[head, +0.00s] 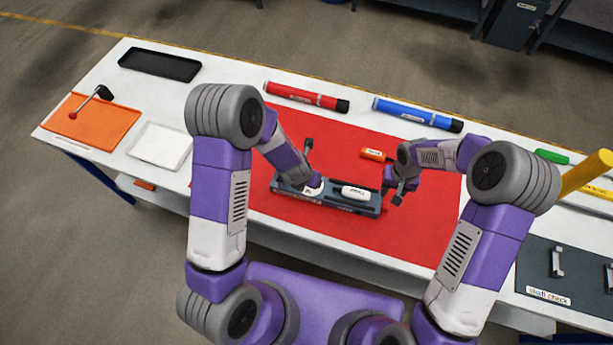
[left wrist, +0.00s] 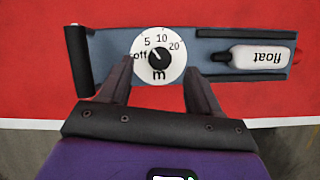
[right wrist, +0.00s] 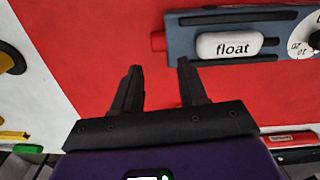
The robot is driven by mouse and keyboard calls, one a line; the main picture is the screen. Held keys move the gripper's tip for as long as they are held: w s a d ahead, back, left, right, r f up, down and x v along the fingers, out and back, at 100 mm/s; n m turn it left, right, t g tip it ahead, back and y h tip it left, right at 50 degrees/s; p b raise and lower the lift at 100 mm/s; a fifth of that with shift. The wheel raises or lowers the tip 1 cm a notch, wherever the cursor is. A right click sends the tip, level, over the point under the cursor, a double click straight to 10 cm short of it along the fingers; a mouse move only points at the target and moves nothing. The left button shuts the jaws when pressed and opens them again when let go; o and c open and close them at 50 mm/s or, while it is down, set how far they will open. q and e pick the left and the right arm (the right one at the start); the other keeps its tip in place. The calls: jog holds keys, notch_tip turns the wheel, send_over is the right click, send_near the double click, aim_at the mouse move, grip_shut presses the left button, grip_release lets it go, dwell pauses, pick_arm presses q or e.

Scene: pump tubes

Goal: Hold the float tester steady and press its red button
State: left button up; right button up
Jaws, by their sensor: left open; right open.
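The float tester is a grey-blue block with a white dial and a white capsule labelled "float"; it lies on the red mat in the head view (head: 372,208). In the left wrist view its dial (left wrist: 158,58) points near "off". Its red button shows at its end in the right wrist view (right wrist: 158,42) and the left wrist view (left wrist: 297,62). My left gripper (left wrist: 159,72) is open, its fingers on either side of the dial; contact cannot be told. My right gripper (right wrist: 160,70) is open and empty, just off the button end, apart from it.
A red tube (head: 300,96) and a blue tube (head: 415,114) lie at the mat's far edge. A small orange tube (head: 373,154) lies behind the tester. A black tray (head: 160,65), white tray (head: 162,146) and orange board (head: 100,125) are left. Red mat (head: 300,235) in front is clear.

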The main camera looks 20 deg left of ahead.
aim_at(327, 188)
pick_arm(q)
jog(key=shift+x, duration=2.05)
grip_shut()
pick_arm(e)
grip_shut()
dwell(0.3)
